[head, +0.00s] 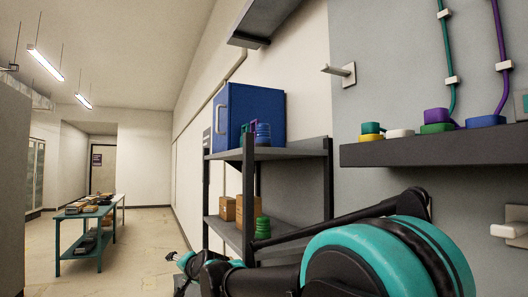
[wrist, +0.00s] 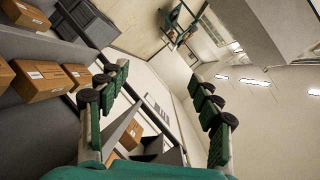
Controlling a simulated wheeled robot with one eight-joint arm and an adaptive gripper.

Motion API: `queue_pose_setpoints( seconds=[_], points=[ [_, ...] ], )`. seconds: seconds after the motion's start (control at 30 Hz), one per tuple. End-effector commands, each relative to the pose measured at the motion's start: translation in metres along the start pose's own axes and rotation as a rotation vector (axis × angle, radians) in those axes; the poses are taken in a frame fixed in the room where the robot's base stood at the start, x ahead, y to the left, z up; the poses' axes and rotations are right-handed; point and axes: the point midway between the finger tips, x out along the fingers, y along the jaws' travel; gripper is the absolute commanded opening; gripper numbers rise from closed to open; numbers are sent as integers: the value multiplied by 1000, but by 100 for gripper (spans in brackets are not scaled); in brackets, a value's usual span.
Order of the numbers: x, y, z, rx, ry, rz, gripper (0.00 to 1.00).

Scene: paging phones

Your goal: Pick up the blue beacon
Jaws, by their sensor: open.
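A low blue piece (head: 486,121) sits at the right on the dark wall shelf, beside the foot of a purple cable. A ribbed blue stack (head: 263,134) stands on the upper rack shelf, in front of a blue cabinet. I cannot tell for certain which is the beacon. My gripper (wrist: 155,76) is open in the wrist view, with nothing between its green-padded fingers. In the head view my gripper (head: 184,261) is small and low, at the end of the teal and black arm, away from both blue things. The wrist view shows neither.
The dark wall shelf (head: 430,153) also bears green, purple, yellow and white pieces. The metal rack (head: 290,153) holds the blue cabinet (head: 248,112), brown boxes (head: 227,208) and a green stack (head: 262,227). A teal table (head: 75,236) stands far left. Floor left of the rack is clear.

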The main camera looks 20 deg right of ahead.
Motion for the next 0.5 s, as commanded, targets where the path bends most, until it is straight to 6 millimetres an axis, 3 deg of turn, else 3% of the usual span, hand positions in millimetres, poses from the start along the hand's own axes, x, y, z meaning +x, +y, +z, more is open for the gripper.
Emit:
queue_pose_setpoints(
  seconds=[0.03,0.1,0.2,0.33,0.4,0.5],
  points=[
    [10,-44,-33,105,69,-74,65],
    [15,-101,-81,274,172,-181,65],
    [10,-169,-150,523,314,-329,65],
    [-15,-235,-233,851,498,-512,65],
    [-35,-259,-271,1023,600,-606,65],
    [-70,-280,-317,1260,753,-737,65]
  ],
)
